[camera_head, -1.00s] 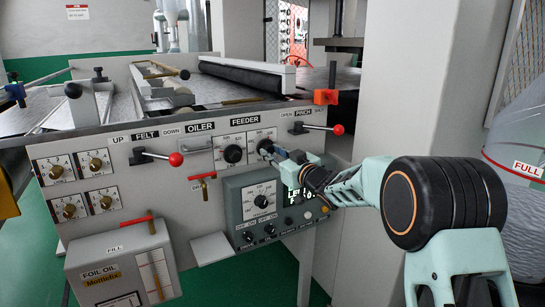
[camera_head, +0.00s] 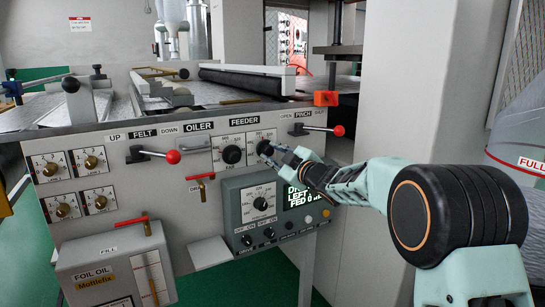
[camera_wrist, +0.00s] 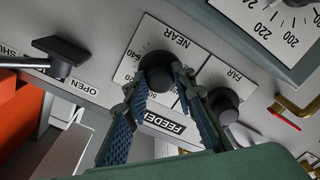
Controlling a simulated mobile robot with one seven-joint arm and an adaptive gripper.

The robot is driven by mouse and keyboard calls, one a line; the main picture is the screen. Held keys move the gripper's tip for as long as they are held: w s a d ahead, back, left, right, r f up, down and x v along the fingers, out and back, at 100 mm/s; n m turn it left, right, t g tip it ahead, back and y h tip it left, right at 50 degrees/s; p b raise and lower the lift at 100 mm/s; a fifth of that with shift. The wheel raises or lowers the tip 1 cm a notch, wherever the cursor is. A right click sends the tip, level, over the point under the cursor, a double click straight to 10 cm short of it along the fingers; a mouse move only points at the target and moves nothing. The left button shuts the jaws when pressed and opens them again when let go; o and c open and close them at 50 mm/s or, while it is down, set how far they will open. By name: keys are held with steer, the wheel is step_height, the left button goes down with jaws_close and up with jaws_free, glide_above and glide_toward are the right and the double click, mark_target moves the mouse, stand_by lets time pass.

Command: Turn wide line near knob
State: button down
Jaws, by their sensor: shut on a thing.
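The near knob (camera_wrist: 157,68) is a round black knob on a white dial plate marked NEAR, under the FEEDER label, in the wrist view. In the head view it is the right one of two black feeder knobs (camera_head: 264,147). My gripper (camera_wrist: 157,82) is shut on it, one finger on each side, and it reaches the knob from the right in the head view (camera_head: 271,151). The fingers cover part of the dial scale, and I cannot read the knob's pointer. The far knob (camera_wrist: 223,103) is beside it and untouched.
A grey control box with a lit display (camera_head: 300,197) and a dial (camera_head: 260,203) hangs just below my gripper. The red-tipped PINCH lever (camera_head: 338,130) is at upper right. The FELT lever (camera_head: 173,157) and several small dials are on the left of the panel.

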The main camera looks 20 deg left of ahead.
stand_by(0.4)
steer(key=c, duration=1.6)
jaws_free()
steer(key=v, duration=1.2)
